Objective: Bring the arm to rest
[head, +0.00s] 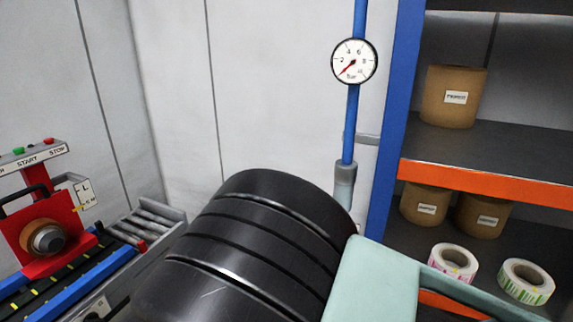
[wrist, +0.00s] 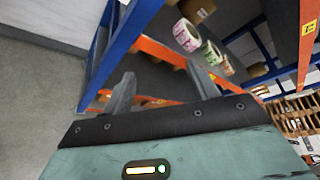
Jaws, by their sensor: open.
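My arm fills the lower middle of the head view, with its black ribbed section and pale green housing close to the camera. In the wrist view my gripper (wrist: 160,87) shows two grey fingers spread apart with nothing between them. Beyond the fingers are the blue and orange shelf frame and grey floor. The fingers touch nothing that I can see. In the head view the fingertips are out of sight.
A shelf rack (head: 480,180) at right holds a brown roll (head: 452,97) above and label rolls (head: 526,281) below. A gauge (head: 354,61) hangs on a blue pipe. A red rewinder (head: 45,237) with a conveyor (head: 150,225) stands left. Grey floor (wrist: 40,90) is clear.

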